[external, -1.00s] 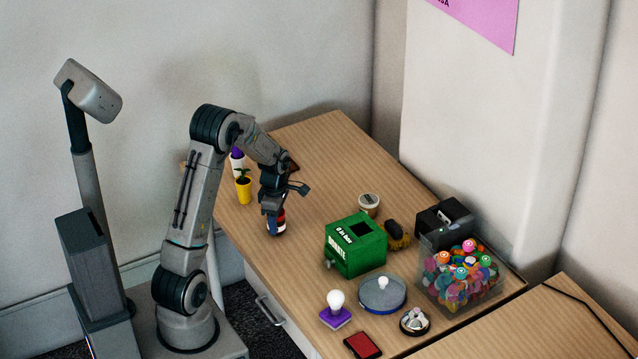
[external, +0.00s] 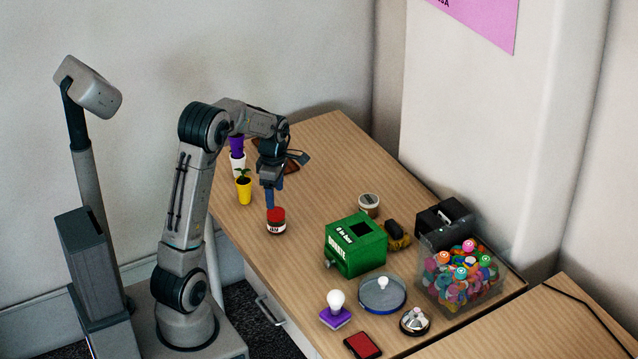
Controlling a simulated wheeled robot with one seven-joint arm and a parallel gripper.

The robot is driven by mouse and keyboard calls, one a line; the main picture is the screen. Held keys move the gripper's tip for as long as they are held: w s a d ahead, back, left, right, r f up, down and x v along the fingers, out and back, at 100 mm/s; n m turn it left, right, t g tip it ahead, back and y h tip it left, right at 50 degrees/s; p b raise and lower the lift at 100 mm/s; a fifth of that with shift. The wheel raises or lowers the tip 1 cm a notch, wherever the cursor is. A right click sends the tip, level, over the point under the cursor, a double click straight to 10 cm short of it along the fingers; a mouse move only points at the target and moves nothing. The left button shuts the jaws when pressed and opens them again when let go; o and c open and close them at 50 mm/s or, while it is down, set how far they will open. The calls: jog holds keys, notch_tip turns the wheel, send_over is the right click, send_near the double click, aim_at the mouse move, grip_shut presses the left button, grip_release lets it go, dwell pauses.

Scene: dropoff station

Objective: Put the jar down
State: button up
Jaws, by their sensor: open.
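The jar (external: 276,227) is small and dark red with a red lid and a white label band. It stands upright on the wooden desk (external: 300,270), near its left edge. My gripper (external: 270,204) points down just above the jar and slightly to its left in the picture. It is open, and the jar stands free below it. The finger gap is too small to see clearly.
A yellow pot with a plant (external: 243,188) and a white and purple container (external: 237,160) stand behind the jar. A green donation box (external: 356,246) is to its right. A round dish (external: 382,293), purple-based bulb (external: 336,308) and clear bin (external: 462,275) are farther right. Desk around the jar is clear.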

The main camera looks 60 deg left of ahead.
jog(key=shift+r, duration=1)
jog(key=shift+d, duration=0.1)
jog(key=s+d+r+m+t, duration=0.1)
jog(key=s+d+r+m, duration=0.2)
jog(key=d+m, duration=0.45)
jog(key=s+d+r+m, duration=0.3)
jog(key=d+m, duration=0.4)
jog(key=d, duration=0.1)
jog(key=s+d+m+t, duration=0.1)
jog(key=s+d+m, duration=0.7)
jog(key=m, duration=0.4)
jog(key=shift+s+d, duration=0.25)
jog(key=shift+s, duration=0.55)
jog(key=shift+r+m, duration=0.1)
jog(key=shift+m, duration=0.15)
jog(key=shift+t, duration=0.4)
notch_tip(320, 180, up, 6)
jog(key=p, duration=0.5)
jog(key=shift+d+f, duration=0.1)
jog(key=shift+f, duration=0.15)
